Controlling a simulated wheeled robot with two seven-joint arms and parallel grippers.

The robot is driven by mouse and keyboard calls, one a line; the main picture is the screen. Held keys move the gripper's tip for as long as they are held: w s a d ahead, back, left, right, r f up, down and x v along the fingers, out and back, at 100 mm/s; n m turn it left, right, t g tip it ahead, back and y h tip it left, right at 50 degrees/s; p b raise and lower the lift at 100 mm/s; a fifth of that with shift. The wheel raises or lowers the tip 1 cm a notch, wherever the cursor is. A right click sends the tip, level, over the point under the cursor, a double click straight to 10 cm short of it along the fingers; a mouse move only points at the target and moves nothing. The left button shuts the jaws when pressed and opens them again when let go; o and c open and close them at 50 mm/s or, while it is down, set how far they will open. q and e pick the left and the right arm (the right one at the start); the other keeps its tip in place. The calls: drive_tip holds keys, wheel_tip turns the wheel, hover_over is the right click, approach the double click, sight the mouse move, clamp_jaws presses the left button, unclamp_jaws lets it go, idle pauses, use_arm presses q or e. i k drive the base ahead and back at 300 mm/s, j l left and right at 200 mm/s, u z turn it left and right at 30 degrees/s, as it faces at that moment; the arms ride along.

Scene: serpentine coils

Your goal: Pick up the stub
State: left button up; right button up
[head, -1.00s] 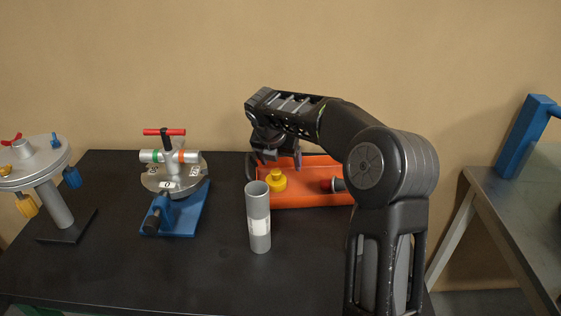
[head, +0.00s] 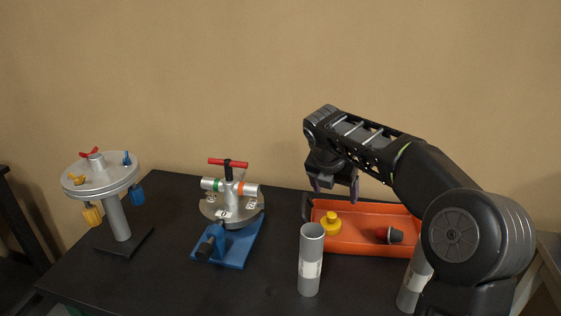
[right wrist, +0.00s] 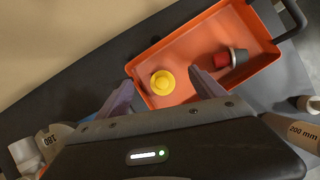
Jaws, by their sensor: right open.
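No single piece in view is clearly marked as the stub. A short yellow piece with a round knob (head: 331,222) stands at the left end of the orange tray (head: 365,245); it also shows in the right wrist view (right wrist: 162,83). A red and dark grey piece (head: 391,235) lies at the tray's right side, and in the right wrist view its red end (right wrist: 222,60) points left. My right gripper (head: 338,190) is open and empty, above the tray's left end. In the right wrist view the yellow piece appears between its fingers (right wrist: 160,88), apart from them. My left gripper is out of view.
A grey tube (head: 311,262) stands upright before the tray; another (head: 414,284) is partly behind my arm. A blue-based clamp device with a red handle (head: 228,215) and a round-topped stand (head: 102,175) are to the left. The tray has raised walls.

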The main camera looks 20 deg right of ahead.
sight(312, 236)
drive_tip(key=k+j, duration=0.2)
drive_tip(key=k, duration=0.3)
drive_tip(key=k+j, duration=0.15)
drive_tip(key=k, duration=0.3)
drive_tip(key=k+j, duration=0.2)
drive_tip(key=k, duration=0.3)
